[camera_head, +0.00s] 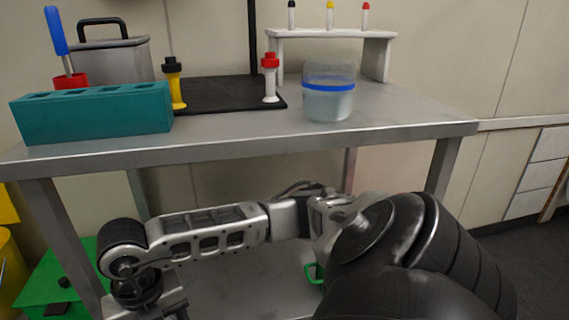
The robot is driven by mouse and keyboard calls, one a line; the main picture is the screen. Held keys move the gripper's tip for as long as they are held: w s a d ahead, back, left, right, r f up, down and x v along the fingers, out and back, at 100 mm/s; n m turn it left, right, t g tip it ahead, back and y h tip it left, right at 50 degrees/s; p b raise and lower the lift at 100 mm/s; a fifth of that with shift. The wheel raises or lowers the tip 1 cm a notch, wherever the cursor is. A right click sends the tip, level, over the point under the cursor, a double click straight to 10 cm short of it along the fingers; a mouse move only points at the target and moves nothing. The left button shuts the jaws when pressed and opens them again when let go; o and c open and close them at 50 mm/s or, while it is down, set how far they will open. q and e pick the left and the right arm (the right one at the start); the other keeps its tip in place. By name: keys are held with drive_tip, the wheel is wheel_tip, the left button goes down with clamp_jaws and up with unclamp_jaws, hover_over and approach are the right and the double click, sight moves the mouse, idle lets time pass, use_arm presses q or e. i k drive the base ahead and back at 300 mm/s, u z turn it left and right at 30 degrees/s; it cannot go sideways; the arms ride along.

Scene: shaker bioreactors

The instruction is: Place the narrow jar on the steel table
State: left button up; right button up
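The steel table (230,125) spans the view, with bare top along its front edge and at the right. A clear jar with a blue band (329,92) stands upright on it, right of centre, with pale contents. I cannot tell whether it is the narrow jar; no other clear jar shows plainly. My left arm reaches in low from the left, in front of the table and below its top. Its gripper end (318,208) is partly hidden behind my large dark arm link, so its fingers are unclear. My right gripper is not visible.
A teal rack (95,112), a yellow black-capped bottle (174,85), a dark mat (222,94) and a white red-capped bottle (270,78) occupy the left and middle. A white stand (376,58) is behind the jar. A partly hidden green piece (314,273) shows below.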

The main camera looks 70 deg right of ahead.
sight(414, 106)
drive_tip(key=u, duration=0.7)
drive_tip(key=k, duration=1.75)
drive_tip(key=z, duration=0.35)
